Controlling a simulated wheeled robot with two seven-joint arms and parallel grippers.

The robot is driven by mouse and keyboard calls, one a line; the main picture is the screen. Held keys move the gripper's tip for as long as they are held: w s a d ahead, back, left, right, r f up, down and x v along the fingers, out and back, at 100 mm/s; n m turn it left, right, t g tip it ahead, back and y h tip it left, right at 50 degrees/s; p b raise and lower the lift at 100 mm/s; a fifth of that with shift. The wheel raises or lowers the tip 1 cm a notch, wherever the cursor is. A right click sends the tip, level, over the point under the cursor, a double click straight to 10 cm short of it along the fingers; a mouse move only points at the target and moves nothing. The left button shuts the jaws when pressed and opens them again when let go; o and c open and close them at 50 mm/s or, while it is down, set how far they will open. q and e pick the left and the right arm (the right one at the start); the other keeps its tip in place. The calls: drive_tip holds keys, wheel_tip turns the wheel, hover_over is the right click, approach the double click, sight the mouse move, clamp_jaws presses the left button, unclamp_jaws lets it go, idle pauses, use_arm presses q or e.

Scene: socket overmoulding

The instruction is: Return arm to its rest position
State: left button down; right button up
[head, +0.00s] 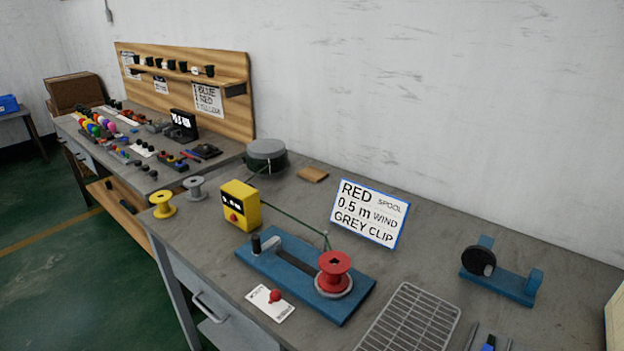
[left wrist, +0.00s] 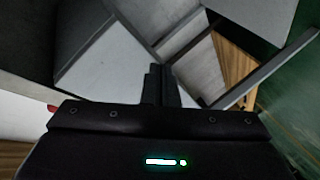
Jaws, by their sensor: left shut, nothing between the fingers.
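My left gripper (left wrist: 160,86) shows in the left wrist view with its dark fingers together and nothing between them. Beyond it are grey bench panels, a metal leg and green floor. Neither of my arms shows in the head view. There, a red spool (head: 334,270) sits on the blue winding base (head: 290,268) on the grey bench. A sign (head: 369,213) behind it reads red spool, 0.5 m wind, grey clip. A yellow box (head: 240,205) stands left of the base. My right gripper is in neither view.
A yellow spool (head: 162,205) and a grey spool (head: 194,188) stand at the bench's left edge. A wire rack (head: 411,318) and a blue stand with a black wheel (head: 498,277) are to the right. A white card (head: 270,303) lies in front. A second bench is cluttered with parts.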

use_arm(q)
drive_tip(key=s+a+f+m+g+y+p, duration=0.1)
drive_tip(key=s+f+m+g, duration=0.25)
drive_tip(key=s+f, duration=0.6)
drive_tip(key=s+a+f+m+g, duration=0.15)
drive_tip(key=s+f+g, duration=0.25)
drive_tip(key=s+f, duration=0.55)
drive_tip(key=s+a+f+m+g+y, duration=0.1)
drive_tip(key=s+a+f+m+g, duration=0.1)
drive_tip(key=s+f, duration=0.3)
drive_tip(key=s+a+f+m+g+y+p, duration=0.1)
drive_tip(key=s+f+g, duration=0.3)
drive_tip(key=s, duration=0.7)
drive_tip(key=shift+s+a+f+m, duration=0.4)
drive_tip(key=shift+a+f+m, duration=0.35)
drive_tip(key=shift+a, duration=0.15)
